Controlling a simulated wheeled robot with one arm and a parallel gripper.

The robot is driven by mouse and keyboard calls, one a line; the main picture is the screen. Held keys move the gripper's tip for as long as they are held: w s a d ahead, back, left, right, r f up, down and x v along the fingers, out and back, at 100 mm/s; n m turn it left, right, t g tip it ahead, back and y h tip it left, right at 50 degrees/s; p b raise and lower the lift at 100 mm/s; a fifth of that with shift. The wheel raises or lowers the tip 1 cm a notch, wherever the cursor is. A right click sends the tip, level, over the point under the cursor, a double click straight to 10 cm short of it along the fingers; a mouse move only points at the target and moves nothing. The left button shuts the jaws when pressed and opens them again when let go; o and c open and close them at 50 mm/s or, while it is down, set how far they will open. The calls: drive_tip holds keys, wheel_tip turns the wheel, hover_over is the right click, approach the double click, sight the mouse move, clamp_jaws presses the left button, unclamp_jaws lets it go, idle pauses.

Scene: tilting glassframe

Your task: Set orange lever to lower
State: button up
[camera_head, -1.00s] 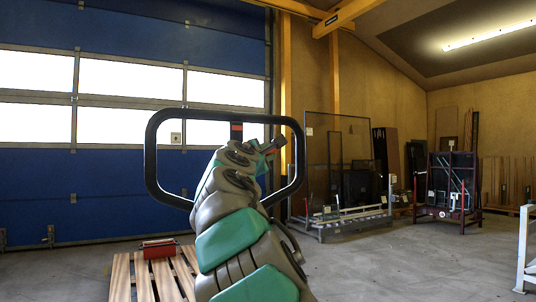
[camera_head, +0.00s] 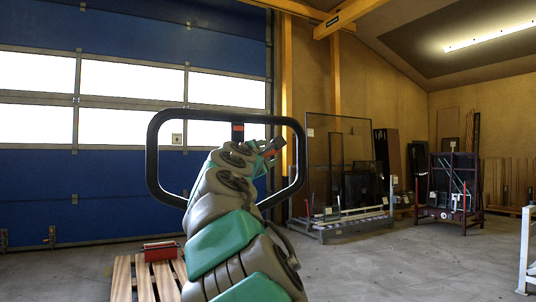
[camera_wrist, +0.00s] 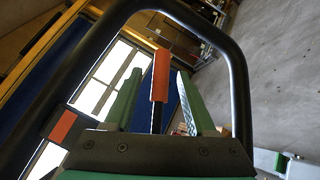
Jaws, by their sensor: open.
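The orange lever (camera_wrist: 160,75) stands on a thin dark stem in the wrist view, inside the black handle loop (camera_wrist: 238,90). My gripper (camera_wrist: 158,80) is open, with one green finger on each side of the lever. Whether either finger touches it cannot be told. The lever's base is hidden behind the gripper in the wrist view.
A wooden pallet (camera_head: 122,278) with a red object (camera_head: 160,251) lies at the lower left. Glass racks (camera_head: 345,222) and a red-framed cart (camera_head: 453,190) stand farther back. The floor at right is largely clear.

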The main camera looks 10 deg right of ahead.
drive_tip(key=r+v, duration=0.1)
drive_tip(key=v, duration=0.5)
drive_tip(key=shift+f, duration=0.45)
drive_tip(key=shift+d, duration=0.1)
